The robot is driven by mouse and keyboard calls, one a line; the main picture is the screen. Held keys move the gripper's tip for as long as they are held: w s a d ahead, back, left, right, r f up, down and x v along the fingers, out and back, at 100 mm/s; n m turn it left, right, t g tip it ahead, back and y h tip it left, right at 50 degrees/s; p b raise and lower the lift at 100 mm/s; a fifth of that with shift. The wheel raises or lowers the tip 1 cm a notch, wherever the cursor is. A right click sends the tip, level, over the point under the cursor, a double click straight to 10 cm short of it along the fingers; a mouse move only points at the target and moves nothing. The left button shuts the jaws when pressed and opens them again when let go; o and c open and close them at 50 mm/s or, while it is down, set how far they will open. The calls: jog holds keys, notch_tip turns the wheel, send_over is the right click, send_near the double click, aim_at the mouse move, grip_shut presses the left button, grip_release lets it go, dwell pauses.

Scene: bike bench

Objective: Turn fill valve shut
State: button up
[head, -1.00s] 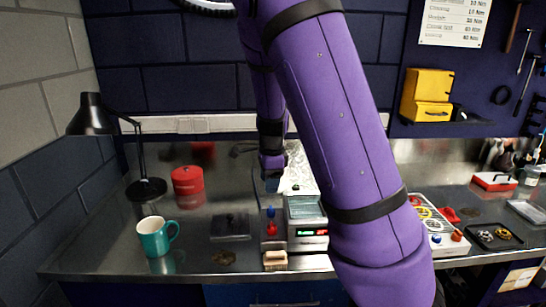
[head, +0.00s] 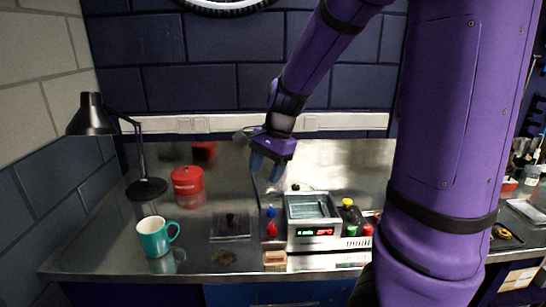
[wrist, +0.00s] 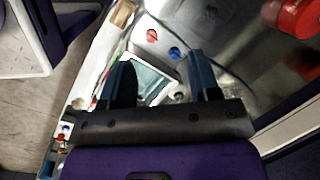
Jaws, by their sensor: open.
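A grey metal box with a lit display, a bath unit (head: 300,242), stands on the bench; its basin (wrist: 150,72) shows between my fingers in the wrist view. On a narrow panel at its left are a blue knob (head: 270,212) and a red knob (head: 271,229). The wrist view also shows the red knob (wrist: 152,35) and the blue knob (wrist: 175,52). Which one is the fill valve I cannot tell. My gripper (head: 267,170) is open and empty, above and behind the panel, apart from both knobs.
A lidded dark tray (head: 230,230), a teal mug (head: 154,238), a red canister (head: 187,182) and a black lamp (head: 92,116) are to the left. A wooden block (head: 275,258) lies in front of the panel. Small bottles (head: 350,212) stand right of the bath unit.

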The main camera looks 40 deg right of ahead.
jog(key=s+a+r+n+t, duration=0.1)
jog(key=s+a+r+n, duration=0.2)
jog(key=s+r+n, duration=0.3)
jog(key=shift+s+r, duration=0.25)
jog(key=shift+s, duration=0.15)
dwell(0.5)
jog(key=s+a+r+n+t+h, duration=0.1)
jog(key=s+r+n, duration=0.1)
jog(key=s+n, duration=0.2)
jog(key=s+a+r+n+t+h, duration=0.1)
jog(key=s+r+n, duration=0.2)
jog(key=s, duration=0.4)
jog(key=shift+s+a+n+t+h, duration=0.2)
jog(key=shift+a+n+t+h, duration=0.15)
jog(key=shift+n, duration=0.55)
dwell(0.9)
